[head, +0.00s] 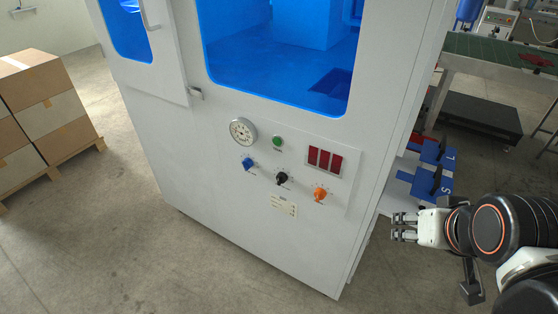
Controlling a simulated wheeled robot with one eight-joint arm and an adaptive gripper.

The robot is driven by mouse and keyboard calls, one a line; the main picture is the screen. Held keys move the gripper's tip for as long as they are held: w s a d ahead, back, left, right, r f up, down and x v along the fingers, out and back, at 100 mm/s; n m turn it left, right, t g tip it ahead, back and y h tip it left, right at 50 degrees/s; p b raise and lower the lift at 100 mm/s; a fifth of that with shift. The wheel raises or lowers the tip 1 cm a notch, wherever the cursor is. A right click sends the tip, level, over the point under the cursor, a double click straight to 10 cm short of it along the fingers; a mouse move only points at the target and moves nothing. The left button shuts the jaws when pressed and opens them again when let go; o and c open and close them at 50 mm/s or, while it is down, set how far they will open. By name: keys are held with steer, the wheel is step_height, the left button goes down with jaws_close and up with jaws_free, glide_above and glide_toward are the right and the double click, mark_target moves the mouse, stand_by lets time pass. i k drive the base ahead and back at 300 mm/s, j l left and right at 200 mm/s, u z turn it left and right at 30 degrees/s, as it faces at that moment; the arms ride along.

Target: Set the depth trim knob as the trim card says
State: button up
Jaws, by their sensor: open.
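A white machine front carries three knobs: a blue knob (249,163), a black knob (282,178) and an orange knob (320,193). Their labels are too small to read, so I cannot tell which one is the depth trim knob. A small pale card (283,205) with fine print is fixed below the black knob; its text is unreadable. My gripper (395,227) is open and empty, to the right of the machine front and well apart from the knobs.
A round gauge (243,131), a green button (278,142) and a red display (325,160) sit above the knobs. Blue brackets (430,182) stick out at the machine's right side, near my arm. Stacked cartons (45,105) stand left. The floor in front is clear.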

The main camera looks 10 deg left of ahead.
mark_target(281, 177)
steer(key=k+j+u, duration=0.25)
steer(key=k, duration=0.2)
steer(key=k+j+u, duration=0.2)
steer(key=k+j, duration=0.15)
steer(key=k, duration=0.1)
